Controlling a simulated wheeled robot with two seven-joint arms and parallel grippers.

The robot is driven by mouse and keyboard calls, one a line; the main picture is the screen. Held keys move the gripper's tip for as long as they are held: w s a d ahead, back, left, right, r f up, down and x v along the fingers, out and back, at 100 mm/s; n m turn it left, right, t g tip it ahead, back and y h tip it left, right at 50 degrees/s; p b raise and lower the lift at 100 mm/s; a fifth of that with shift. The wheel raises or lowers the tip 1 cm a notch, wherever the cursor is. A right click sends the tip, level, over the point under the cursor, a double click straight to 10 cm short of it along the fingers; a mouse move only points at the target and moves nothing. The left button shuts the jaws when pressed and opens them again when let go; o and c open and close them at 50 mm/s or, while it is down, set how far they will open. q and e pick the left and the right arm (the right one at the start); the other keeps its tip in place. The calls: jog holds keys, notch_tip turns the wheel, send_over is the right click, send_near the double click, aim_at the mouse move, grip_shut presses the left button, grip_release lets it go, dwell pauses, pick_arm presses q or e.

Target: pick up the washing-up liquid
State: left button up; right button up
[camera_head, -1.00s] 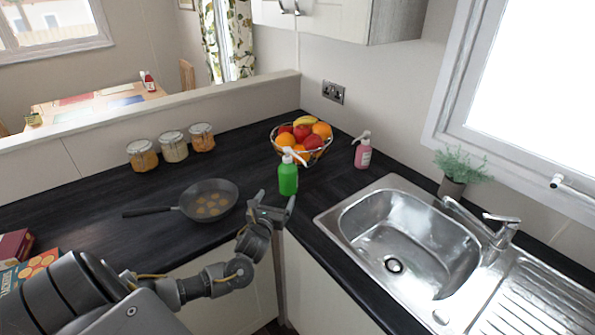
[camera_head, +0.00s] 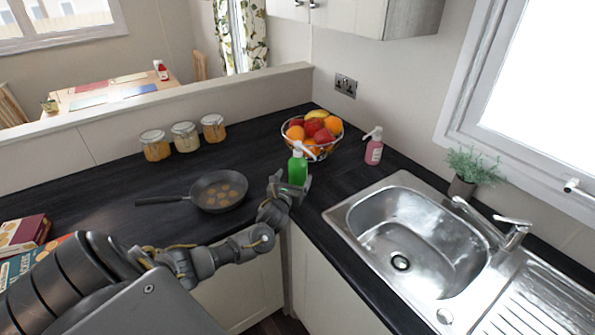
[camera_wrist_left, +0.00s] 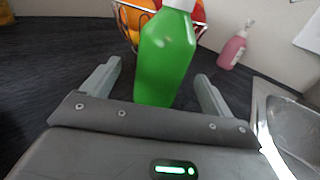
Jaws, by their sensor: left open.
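The washing-up liquid is a green bottle (camera_head: 298,169) with a white spray-style top, upright on the dark worktop in front of the fruit bowl. In the left wrist view the green bottle (camera_wrist_left: 166,60) stands between and just beyond the fingertips, its base hidden behind the gripper body. My left gripper (camera_head: 290,186) is open, close in front of the bottle, with its fingers (camera_wrist_left: 160,80) on either side. No grip on the bottle shows. My right gripper is not in view.
A wire fruit bowl (camera_head: 334,146) stands right behind the bottle. A pink bottle (camera_head: 374,152) is to its right, by the sink (camera_head: 408,240). A frying pan (camera_head: 218,191) lies to the left, with several jars (camera_head: 185,137) behind it.

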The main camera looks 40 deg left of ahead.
aim_at(295, 177)
pick_arm(q)
jog(key=x, duration=0.3)
jog(key=shift+w+p, duration=0.3)
jog(key=shift+w, duration=0.05)
jog(key=shift+w+a, duration=0.1)
jog(key=shift+w, duration=0.1)
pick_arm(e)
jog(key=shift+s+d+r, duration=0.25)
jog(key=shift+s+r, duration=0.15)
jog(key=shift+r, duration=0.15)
pick_arm(q)
jog(key=c, duration=1.4)
jog(key=shift+r, duration=0.15)
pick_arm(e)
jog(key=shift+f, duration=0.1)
